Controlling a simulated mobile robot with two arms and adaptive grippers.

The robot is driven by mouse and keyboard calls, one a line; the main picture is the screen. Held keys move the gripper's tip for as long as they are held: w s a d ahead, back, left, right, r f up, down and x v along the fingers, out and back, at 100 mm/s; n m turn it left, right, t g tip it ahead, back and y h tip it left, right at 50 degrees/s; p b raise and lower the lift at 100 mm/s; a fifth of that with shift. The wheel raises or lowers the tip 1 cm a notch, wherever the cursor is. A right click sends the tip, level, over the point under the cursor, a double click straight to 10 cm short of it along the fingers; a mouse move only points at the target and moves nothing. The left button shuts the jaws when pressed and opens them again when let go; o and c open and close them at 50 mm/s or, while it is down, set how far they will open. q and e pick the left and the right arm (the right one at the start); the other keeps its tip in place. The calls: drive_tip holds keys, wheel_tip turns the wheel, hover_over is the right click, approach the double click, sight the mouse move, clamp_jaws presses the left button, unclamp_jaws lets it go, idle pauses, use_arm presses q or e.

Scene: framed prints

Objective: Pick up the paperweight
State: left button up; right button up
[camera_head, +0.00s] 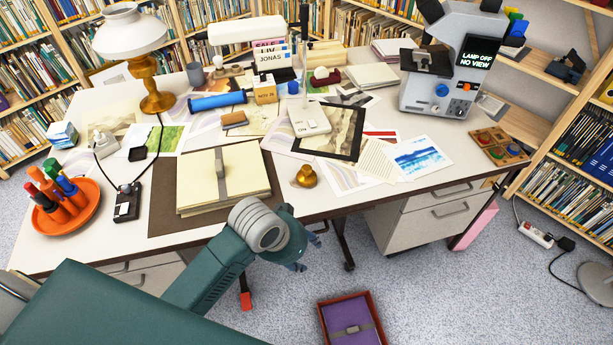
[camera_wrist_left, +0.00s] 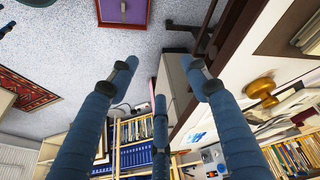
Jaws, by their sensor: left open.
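A small brass, knob-shaped object (camera_head: 306,176), which looks like the paperweight, stands near the front edge of the white desk (camera_head: 347,197). It also shows at the right of the left wrist view (camera_wrist_left: 262,90). My left gripper (camera_head: 310,248) is open and empty in front of the desk edge, apart from the brass object and nearer to me. In the left wrist view its blue fingers (camera_wrist_left: 163,66) are spread, with the brass object outside them to the right. My right gripper is in neither view.
A cream folder (camera_head: 208,184) on a brown mat lies left of the brass object. A black-framed print (camera_head: 338,132) and loose papers lie behind it. An orange tray of pens (camera_head: 70,225) stands at left. A purple box (camera_head: 352,322) is on the floor.

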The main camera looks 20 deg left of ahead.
use_arm(q)
drive_tip(key=w+a+r, duration=0.2)
drive_tip(key=w+r, duration=0.2)
drive_tip(key=w, duration=0.7)
drive_tip(key=n+y, duration=0.1)
drive_tip(key=n, duration=0.1)
approach(306, 167)
drive_tip(key=f, duration=0.2)
drive_tip(key=d+f, duration=0.1)
drive_tip(key=shift+w, duration=0.35)
drive_tip(key=x, duration=0.3)
drive_tip(key=p+x, duration=0.1)
drive_tip(key=x, duration=0.1)
drive_tip(key=shift+w+a+f, duration=0.1)
drive_tip(key=shift+a+f, duration=0.1)
drive_tip(key=shift+f, duration=0.15)
drive_tip(key=c, duration=1.2)
clamp_jaws()
drive_tip(key=shift+r+t, duration=0.1)
drive_tip(key=shift+t, duration=0.2)
